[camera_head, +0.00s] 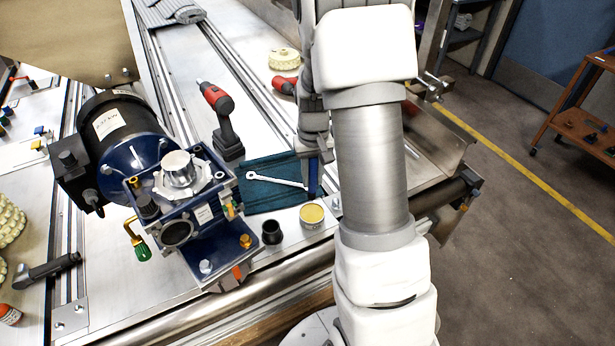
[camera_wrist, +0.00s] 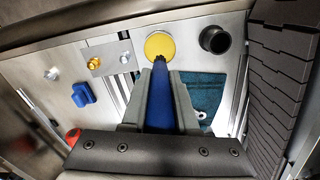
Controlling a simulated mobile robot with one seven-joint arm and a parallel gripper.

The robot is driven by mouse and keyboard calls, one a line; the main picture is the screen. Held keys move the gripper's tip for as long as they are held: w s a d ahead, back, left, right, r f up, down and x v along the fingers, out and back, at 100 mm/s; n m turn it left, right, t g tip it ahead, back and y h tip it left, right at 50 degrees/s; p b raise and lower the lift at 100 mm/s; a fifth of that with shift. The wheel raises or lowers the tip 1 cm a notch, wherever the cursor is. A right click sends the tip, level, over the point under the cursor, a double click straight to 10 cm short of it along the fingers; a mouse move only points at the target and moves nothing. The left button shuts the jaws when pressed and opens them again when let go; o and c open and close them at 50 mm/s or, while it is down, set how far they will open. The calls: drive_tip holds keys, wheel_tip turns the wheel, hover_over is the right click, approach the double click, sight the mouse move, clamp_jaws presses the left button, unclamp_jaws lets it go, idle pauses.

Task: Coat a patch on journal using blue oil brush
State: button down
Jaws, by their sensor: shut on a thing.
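The blue oil brush (camera_head: 313,180) is held in my gripper (camera_head: 314,160), its dark tip pointing down. In the wrist view, the brush (camera_wrist: 160,98) lies between the two grey fingers of my gripper (camera_wrist: 160,90), which are shut on it. Its tip overlaps the near edge of a round tin with yellow contents (camera_wrist: 160,45). The tin (camera_head: 312,216) also shows in the head view just below the brush; I cannot tell if they touch. The apparent journal, a bright silver cylinder (camera_head: 180,168), stands on the blue motor housing (camera_head: 206,215) to the left, apart from the brush.
A black cup (camera_head: 271,233) stands left of the tin. A wrench (camera_head: 276,180) lies on a teal cloth (camera_head: 256,196) behind it. A red and black drill (camera_head: 222,115) stands farther back. The black motor (camera_head: 118,140) fills the left. A metal roller runs along the front edge.

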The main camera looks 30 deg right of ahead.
sight(312, 191)
drive_tip(key=shift+f+b, duration=2)
drive_tip(key=shift+f, duration=0.9)
drive_tip(key=shift+f+b, duration=0.4)
drive_tip(key=shift+f, duration=0.15)
drive_tip(key=shift+r+p, duration=2.6)
drive_tip(key=shift+r, duration=1)
drive_tip(key=shift+a+f, duration=0.1)
